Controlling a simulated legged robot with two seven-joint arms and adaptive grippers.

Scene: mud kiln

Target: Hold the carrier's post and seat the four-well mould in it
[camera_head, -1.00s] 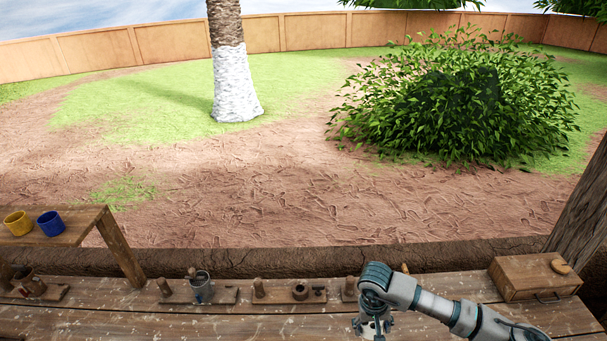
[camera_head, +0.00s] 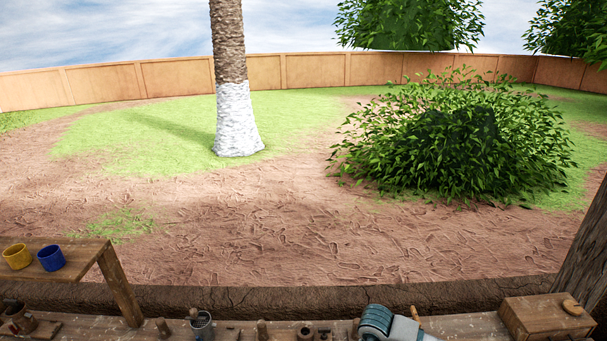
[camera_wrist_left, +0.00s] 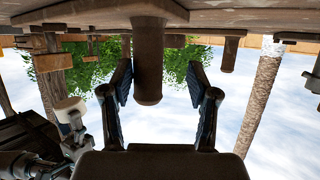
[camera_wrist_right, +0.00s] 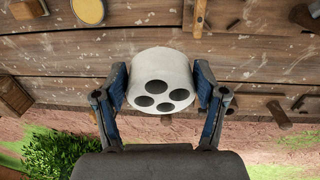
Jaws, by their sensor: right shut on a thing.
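In the right wrist view, the white round four-well mould (camera_wrist_right: 160,75) sits between the fingers of my right gripper (camera_wrist_right: 162,92), its dark wells facing the camera. The right gripper is shut on its sides and holds it over the bench. In the left wrist view, a dark round-ended post (camera_wrist_left: 148,65) stands between the fingers of my left gripper (camera_wrist_left: 160,85), which is open with a clear gap on the right of the post. The picture is upside down, so the post hangs from the board above. The left gripper does not show in the head view.
A wooden box (camera_head: 545,317) stands at the right. A raised shelf (camera_head: 88,258) at the left bears a yellow cup (camera_head: 17,257) and a blue cup (camera_head: 51,258).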

